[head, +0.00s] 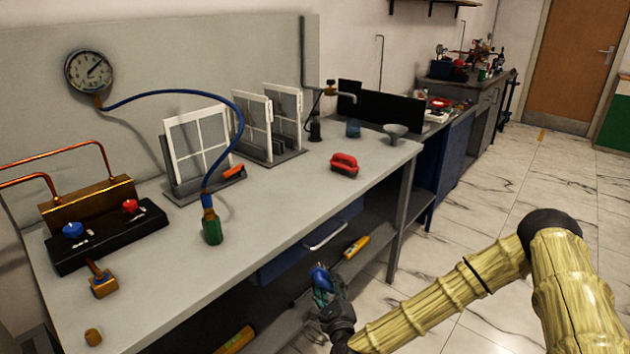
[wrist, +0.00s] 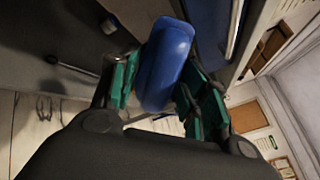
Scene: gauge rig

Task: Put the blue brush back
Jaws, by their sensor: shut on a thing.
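My gripper (head: 323,298) is in front of the workbench, below the level of its top and near the drawer. It is shut on the blue brush (wrist: 165,65), whose rounded blue body sits between the green finger pads in the wrist view. In the head view the blue brush (head: 319,277) shows as a small blue shape at the fingertips. Its bristles are not clearly visible. A similar red brush (head: 344,164) lies on the bench top near the front edge.
The grey bench top (head: 290,195) holds a valve block (head: 105,235), a green-ended hose (head: 212,230), framed panels (head: 200,145) and a funnel (head: 396,131). The blue drawer (head: 300,250) has a protruding handle. A yellow object (head: 356,246) lies on the shelf below. Marble floor to the right is clear.

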